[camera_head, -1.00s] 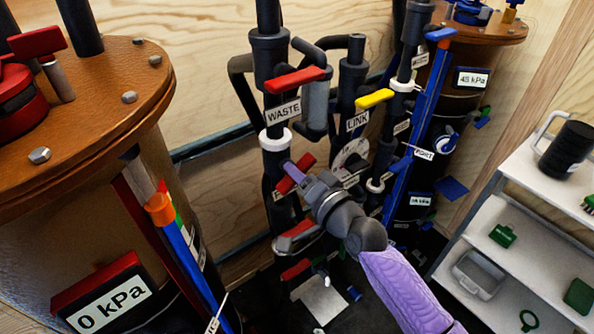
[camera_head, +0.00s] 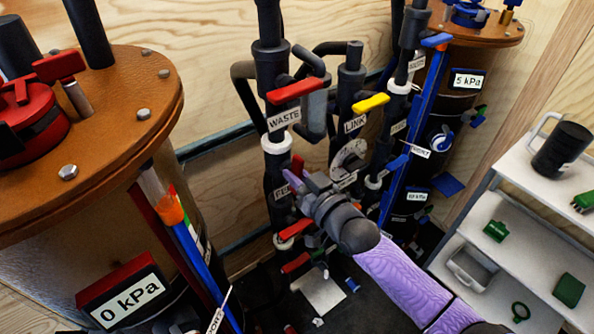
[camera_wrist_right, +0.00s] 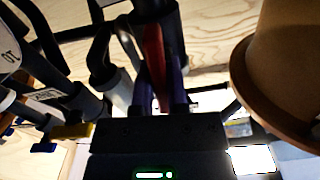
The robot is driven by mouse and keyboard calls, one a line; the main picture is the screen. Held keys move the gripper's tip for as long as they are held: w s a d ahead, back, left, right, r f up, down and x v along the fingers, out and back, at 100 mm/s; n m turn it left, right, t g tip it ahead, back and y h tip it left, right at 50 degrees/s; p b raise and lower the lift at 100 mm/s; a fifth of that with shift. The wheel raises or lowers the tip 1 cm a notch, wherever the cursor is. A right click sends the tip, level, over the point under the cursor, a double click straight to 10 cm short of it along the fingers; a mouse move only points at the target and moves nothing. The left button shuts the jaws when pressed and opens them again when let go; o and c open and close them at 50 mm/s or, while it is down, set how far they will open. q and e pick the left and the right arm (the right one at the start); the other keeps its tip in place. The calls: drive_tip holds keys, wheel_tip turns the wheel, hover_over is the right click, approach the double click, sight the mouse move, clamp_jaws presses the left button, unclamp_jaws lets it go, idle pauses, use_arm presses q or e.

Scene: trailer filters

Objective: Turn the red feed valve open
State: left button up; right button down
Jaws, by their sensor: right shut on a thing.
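The red feed valve handle (camera_head: 297,165) is on the dark vertical pipe below the WASTE valve, mostly hidden by my fingers. Part of the FEED label (camera_head: 282,190) shows beside it. My right gripper (camera_head: 293,181) comes in from the lower right, its purple fingers at the handle. In the right wrist view the red handle (camera_wrist_right: 154,55) stands between the two purple fingers (camera_wrist_right: 160,88), which are shut on it. The handle runs lengthwise between them. My left gripper is out of view.
Above are the red WASTE handle (camera_head: 296,90) and yellow LINK handle (camera_head: 370,103). More red handles (camera_head: 295,230) sit just below my gripper. A brown tank with a 0 kPa gauge (camera_head: 125,297) stands left; another gauge (camera_head: 467,80) reads 5 kPa. White shelves (camera_head: 480,215) stand right.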

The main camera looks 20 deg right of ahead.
drive_tip(key=shift+n, duration=0.5)
drive_tip(key=shift+f+n, duration=0.1)
drive_tip(key=shift+n, duration=0.2)
drive_tip(key=c, duration=0.6)
unclamp_jaws()
drive_tip(key=shift+c, duration=0.2)
drive_tip(key=p+v, duration=0.3)
drive_tip(key=v, duration=0.7)
